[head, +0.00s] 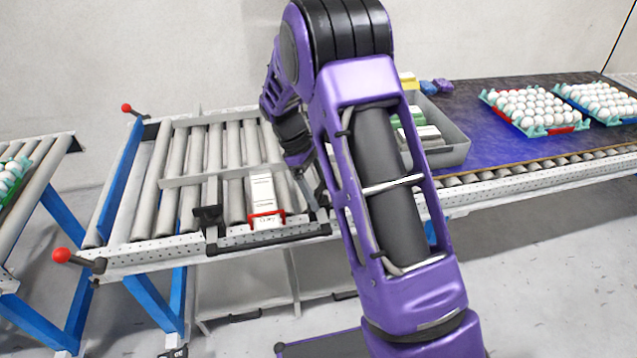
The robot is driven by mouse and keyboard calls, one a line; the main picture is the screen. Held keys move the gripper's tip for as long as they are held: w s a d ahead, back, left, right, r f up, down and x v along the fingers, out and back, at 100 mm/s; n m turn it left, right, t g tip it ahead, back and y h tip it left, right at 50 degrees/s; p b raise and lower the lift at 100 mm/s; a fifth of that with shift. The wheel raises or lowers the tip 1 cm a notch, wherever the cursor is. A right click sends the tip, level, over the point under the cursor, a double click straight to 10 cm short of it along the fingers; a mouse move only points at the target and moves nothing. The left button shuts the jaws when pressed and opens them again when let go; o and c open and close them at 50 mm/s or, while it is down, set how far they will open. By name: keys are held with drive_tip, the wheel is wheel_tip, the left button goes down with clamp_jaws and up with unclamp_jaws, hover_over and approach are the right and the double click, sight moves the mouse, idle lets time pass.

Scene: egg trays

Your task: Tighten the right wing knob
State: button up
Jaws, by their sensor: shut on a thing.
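My gripper (317,195) reaches down to the right end of a black bar (285,236) at the front edge of the roller conveyor. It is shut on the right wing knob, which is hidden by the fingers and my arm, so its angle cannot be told. A matching black wing knob (208,214) stands at the bar's left end, free of the gripper. A white box with a red frame (266,219) sits between the two ends, just behind the bar.
Levers with red balls stand at the conveyor's left corners, near (62,255) and far (127,108). A grey bin (458,150) holds cartons right of my arm. Egg trays (535,130) rest on the dark belt (480,115).

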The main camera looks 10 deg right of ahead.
drive_tip(key=m+y+p, duration=0.1)
drive_tip(key=m, duration=0.1)
drive_tip(key=m+g+p, duration=0.1)
drive_tip(key=m, duration=0.2)
drive_tip(key=shift+r+m+y, duration=0.1)
drive_tip(key=shift+m+y, duration=0.2)
drive_tip(key=shift+y, duration=0.1)
drive_tip(key=m+y, duration=0.1)
drive_tip(key=m, duration=0.1)
drive_tip(key=m+p, duration=0.1)
drive_tip(key=m, duration=0.2)
drive_tip(key=shift+g+y, duration=0.4)
drive_tip(key=shift+m, duration=0.3)
drive_tip(key=o, duration=1.1)
drive_tip(key=shift+o, duration=0.2)
drive_tip(key=p+v, duration=0.1)
drive_tip(key=v, duration=1.6)
drive_tip(key=shift+w+d, duration=0.15)
drive_tip(key=shift+d, duration=0.05)
drive_tip(key=shift+r, duration=0.1)
